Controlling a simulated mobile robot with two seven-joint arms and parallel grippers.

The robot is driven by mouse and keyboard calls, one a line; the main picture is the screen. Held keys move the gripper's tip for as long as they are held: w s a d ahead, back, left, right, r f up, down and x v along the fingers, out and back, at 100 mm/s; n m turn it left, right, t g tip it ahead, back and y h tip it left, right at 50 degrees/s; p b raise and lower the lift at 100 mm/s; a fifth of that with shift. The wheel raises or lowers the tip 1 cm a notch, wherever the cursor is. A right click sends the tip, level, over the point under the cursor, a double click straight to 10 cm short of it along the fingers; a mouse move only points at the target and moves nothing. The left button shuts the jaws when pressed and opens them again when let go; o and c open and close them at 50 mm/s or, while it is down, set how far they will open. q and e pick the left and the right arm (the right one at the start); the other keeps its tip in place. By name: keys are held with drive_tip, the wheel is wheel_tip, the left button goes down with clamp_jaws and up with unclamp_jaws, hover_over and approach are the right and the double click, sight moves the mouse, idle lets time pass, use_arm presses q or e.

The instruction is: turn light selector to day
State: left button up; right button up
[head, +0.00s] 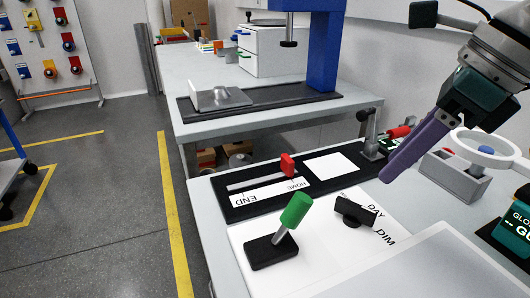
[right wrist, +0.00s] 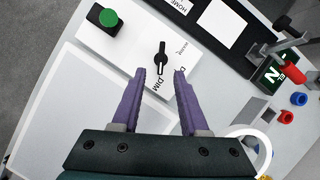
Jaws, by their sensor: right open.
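The light selector is a black bar-shaped knob (head: 355,211) on a white panel, with DAY and DIM printed beside it in the head view. In the right wrist view the knob (right wrist: 161,58) lies lengthwise toward the DIM label, with DAY partly hidden behind a finger. A thin pale mark shows on its lower part. My right gripper (head: 388,176) has purple fingers and is above and to the right of the knob in the head view. In the right wrist view it (right wrist: 160,73) is open and empty, its fingertips apart on either side of the knob's line. My left gripper is not in view.
A green-handled lever (head: 296,210) stands on the same panel, left of the knob. Behind is a black slider plate with a red handle (head: 287,164).

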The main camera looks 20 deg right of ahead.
sight(359, 206)
drive_tip(key=x, duration=1)
drive_tip(key=shift+s+d+f, duration=0.1)
drive_tip(key=shift+s+d, duration=0.15)
drive_tip(key=shift+d, duration=0.1)
clamp_jaws()
